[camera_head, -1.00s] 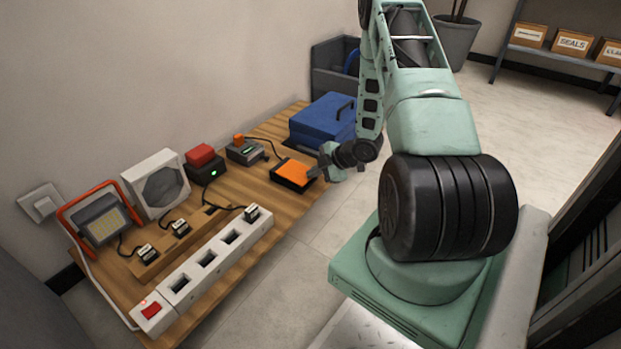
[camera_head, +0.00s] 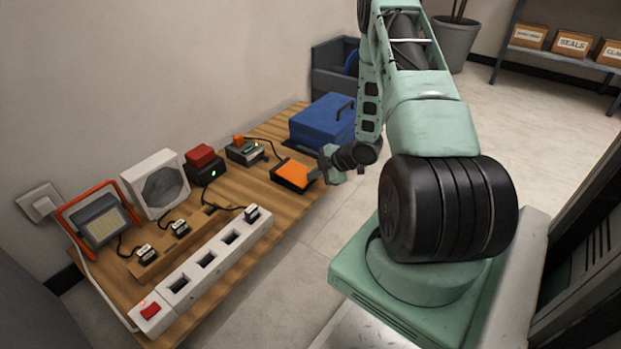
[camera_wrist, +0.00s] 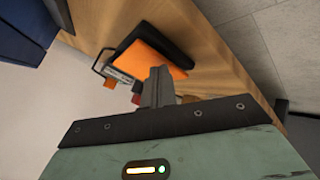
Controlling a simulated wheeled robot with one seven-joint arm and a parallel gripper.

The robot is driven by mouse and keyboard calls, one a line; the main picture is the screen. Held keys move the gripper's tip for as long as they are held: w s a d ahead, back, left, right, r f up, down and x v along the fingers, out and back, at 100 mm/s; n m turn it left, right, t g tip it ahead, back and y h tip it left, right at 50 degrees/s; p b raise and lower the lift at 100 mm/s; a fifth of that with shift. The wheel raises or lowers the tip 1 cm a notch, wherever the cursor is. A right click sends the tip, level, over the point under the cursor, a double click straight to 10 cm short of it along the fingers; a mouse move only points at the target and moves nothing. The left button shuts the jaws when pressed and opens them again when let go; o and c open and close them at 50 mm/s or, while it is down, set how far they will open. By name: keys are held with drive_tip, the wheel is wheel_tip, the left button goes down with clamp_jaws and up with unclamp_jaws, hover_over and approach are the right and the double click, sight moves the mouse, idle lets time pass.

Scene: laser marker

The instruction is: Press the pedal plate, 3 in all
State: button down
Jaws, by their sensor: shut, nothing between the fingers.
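The pedal plate (camera_head: 294,172) is an orange plate on a black base, lying on the wooden table. In the wrist view the orange plate (camera_wrist: 149,66) lies beyond the fingertips, partly hidden by them. My gripper (camera_head: 319,175) is at the plate's right edge in the head view. In the wrist view my gripper's fingers (camera_wrist: 158,72) are shut together with nothing between them. Their tips overlap the plate's edge in the picture; I cannot tell whether they touch it.
A blue case (camera_head: 322,120) stands behind the pedal. A small grey device with an orange top (camera_head: 246,151), a red-topped box (camera_head: 204,163), a white fan-like unit (camera_head: 156,184), a work lamp (camera_head: 101,222) and a white power strip (camera_head: 205,270) share the table (camera_head: 250,190).

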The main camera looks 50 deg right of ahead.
drive_tip(key=shift+r, duration=0.1)
drive_tip(key=shift+r+p, duration=1.3)
wheel_tip(320, 180, up, 5)
drive_tip(key=p, duration=0.4)
drive_tip(key=shift+p, duration=0.4)
